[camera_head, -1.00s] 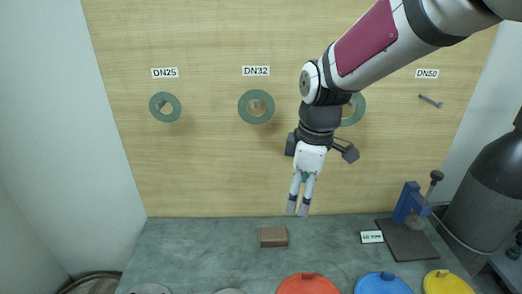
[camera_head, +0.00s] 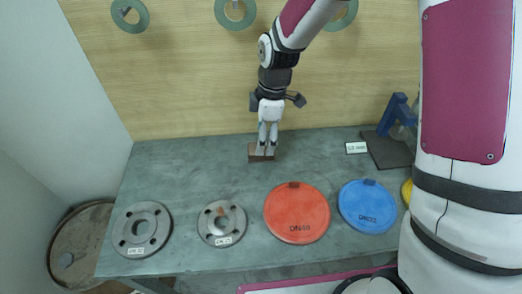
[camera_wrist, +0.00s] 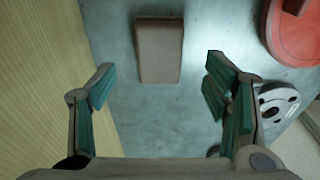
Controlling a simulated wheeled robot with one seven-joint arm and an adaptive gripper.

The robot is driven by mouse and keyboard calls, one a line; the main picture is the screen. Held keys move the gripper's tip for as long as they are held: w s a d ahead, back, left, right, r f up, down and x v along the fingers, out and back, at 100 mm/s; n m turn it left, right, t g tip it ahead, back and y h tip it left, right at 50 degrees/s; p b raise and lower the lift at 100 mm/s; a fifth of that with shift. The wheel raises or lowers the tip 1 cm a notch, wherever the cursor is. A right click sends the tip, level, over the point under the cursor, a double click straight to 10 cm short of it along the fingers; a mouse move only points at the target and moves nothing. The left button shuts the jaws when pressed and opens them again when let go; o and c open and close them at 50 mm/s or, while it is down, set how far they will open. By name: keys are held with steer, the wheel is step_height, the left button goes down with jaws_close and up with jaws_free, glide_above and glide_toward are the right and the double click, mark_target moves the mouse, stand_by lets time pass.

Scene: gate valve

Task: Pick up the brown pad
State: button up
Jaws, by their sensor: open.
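The brown pad (camera_head: 256,154) is a small rectangular block on the grey-green bench, close to the wooden back panel. In the wrist view the brown pad (camera_wrist: 160,50) lies flat at the top middle, ahead of the fingers and between their lines. My gripper (camera_head: 267,150) points down at the pad, and its fingertips overlap the pad's picture in the head view. In the wrist view my gripper (camera_wrist: 158,78) is open and empty, with green finger faces apart on either side. I cannot tell the exact height above the pad.
A red disc (camera_head: 297,213), a blue disc (camera_head: 368,207) and two grey flanges (camera_head: 142,230) (camera_head: 222,223) lie along the bench front. A blue clamp stand (camera_head: 393,135) is at right. Green rings (camera_head: 235,12) hang on the panel. Bench around the pad is clear.

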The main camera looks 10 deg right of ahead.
steer(key=shift+a+f+p, duration=0.2)
steer(key=shift+f, duration=1.1)
steer(key=shift+a+f+p, duration=0.15)
steer(key=shift+f+p, duration=0.05)
steer(key=shift+f, duration=1.1)
steer(key=c, duration=1.2)
